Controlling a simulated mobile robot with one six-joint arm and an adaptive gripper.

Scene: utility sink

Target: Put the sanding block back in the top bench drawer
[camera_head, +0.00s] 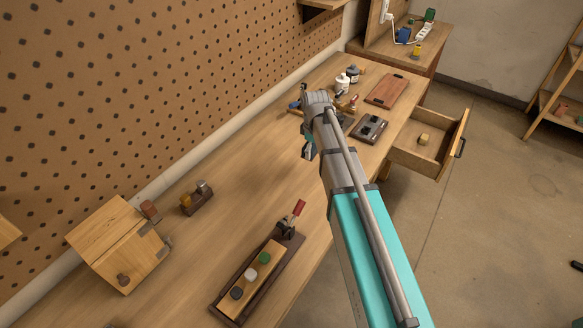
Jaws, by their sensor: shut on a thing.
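My arm reaches in from the bottom right over the workbench (245,195). My gripper (308,153), with teal and dark parts, is beside the arm's far end, above the bench. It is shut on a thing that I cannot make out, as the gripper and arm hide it. A bench drawer (445,165) stands pulled out on the right side of the bench, apart from my gripper. A small tan block (423,139) lies inside it, with free floor around it. I cannot tell for sure which thing is the sanding block.
A dark tray (369,129), a reddish board (387,90) and small bottles (342,83) stand on the far bench. A wooden box (120,245), a small holder (197,198) and a long dark fixture (258,280) occupy the near bench. A pegboard wall (160,90) borders the left.

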